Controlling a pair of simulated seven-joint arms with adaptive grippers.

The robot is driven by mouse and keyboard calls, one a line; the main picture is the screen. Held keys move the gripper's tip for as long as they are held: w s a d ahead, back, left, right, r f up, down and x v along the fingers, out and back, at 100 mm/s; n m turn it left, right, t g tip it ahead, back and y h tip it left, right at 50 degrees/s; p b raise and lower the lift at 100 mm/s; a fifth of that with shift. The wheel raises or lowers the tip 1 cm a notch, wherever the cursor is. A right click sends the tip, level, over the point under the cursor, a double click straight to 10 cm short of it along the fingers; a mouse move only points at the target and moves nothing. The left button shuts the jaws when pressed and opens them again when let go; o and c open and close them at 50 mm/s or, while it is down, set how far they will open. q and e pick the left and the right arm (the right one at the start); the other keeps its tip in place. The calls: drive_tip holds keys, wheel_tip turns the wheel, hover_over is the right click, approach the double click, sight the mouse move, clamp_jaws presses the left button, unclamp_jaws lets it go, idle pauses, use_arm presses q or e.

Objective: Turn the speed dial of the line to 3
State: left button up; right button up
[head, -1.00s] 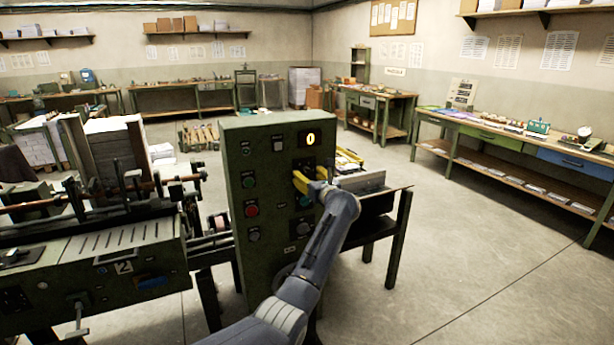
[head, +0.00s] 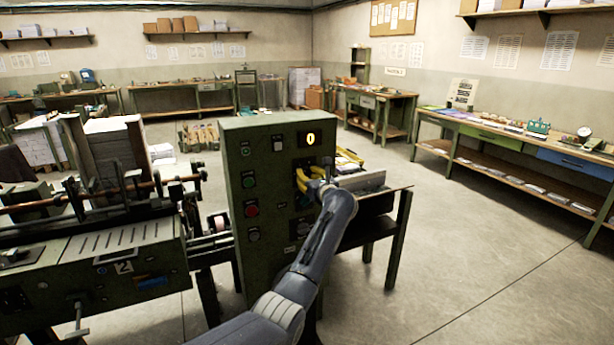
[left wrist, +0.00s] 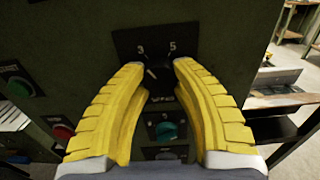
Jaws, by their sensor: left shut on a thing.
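The dial's white mark points up and left, towards the side of the printed 3. The numbers 3 and 5 show above the fingertips; the rest of the scale is hidden. My right gripper is not in view.
A teal knob (left wrist: 167,131) sits below the dial. A green button (head: 249,182) and a red button (head: 251,210) are left of it on the cabinet. A machine with paper stacks stands at the left. The floor (head: 470,255) at the right is clear.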

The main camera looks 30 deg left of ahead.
use_arm(q)
clamp_jaws()
drive_tip(key=shift+m, duration=0.4)
drive_tip(key=o, duration=1.1)
unclamp_jaws()
drive_tip(key=shift+s+d, duration=0.1)
drive_tip(key=v, duration=1.1)
drive_tip(key=shift+s+d, duration=0.3)
